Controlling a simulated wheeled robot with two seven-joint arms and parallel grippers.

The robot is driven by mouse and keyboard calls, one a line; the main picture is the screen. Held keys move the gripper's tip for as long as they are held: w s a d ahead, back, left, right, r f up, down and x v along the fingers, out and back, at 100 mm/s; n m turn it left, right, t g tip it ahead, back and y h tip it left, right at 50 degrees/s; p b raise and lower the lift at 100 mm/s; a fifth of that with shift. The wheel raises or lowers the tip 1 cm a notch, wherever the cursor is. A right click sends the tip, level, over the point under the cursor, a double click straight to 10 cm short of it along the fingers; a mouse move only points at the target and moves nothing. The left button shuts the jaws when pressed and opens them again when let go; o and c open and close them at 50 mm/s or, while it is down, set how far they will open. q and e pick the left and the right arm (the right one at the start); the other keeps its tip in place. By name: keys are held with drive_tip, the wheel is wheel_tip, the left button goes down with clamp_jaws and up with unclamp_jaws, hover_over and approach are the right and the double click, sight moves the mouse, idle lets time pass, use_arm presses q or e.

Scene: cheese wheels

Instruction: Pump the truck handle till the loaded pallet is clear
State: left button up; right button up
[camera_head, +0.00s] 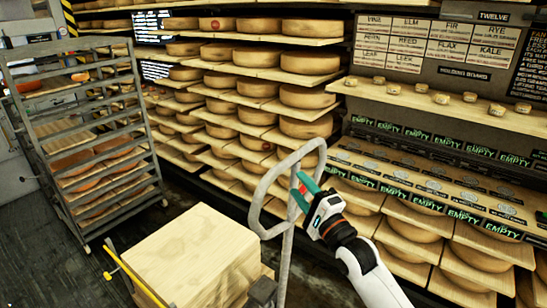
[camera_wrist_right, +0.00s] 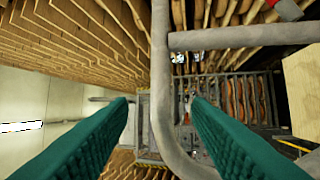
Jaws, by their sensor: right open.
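The truck handle (camera_head: 287,255) is a grey tube loop on a tall shaft, standing upright in the middle of the head view. My right gripper (camera_head: 303,188) is at the right part of the loop, its teal fingers open. In the right wrist view the grey handle tube (camera_wrist_right: 160,70) runs between the two spread fingers (camera_wrist_right: 160,103); I cannot tell whether either touches it. The loaded pallet shows as a pale wooden block stack (camera_head: 195,250) left of the shaft; its underside and the floor gap are hidden. My left gripper is not in view.
A grey wheeled rack (camera_head: 95,140) with trays stands at the left. Shelves of cheese wheels (camera_head: 260,85) line the back, and a shelf with stacked boards and "EMPTY" labels (camera_head: 440,180) is close on the right. A yellow bar (camera_head: 135,275) sits beside the block. Dark floor is clear between rack and block.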

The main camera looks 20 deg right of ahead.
sight(286, 169)
drive_tip(key=x, duration=0.1)
drive_tip(key=p+x, duration=0.1)
drive_tip(key=x, duration=0.1)
drive_tip(key=shift+r, duration=0.35)
drive_tip(key=x, duration=0.2)
drive_tip(key=p+x, duration=0.1)
drive_tip(key=x, duration=0.3)
drive_tip(key=shift+w+f, duration=0.2)
drive_tip(key=shift+f, duration=0.05)
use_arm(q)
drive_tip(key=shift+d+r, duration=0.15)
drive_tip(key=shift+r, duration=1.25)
use_arm(e)
drive_tip(key=shift+w+a, duration=0.15)
drive_tip(key=shift+w, duration=0.35)
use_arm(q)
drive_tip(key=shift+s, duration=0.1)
use_arm(e)
clamp_jaws()
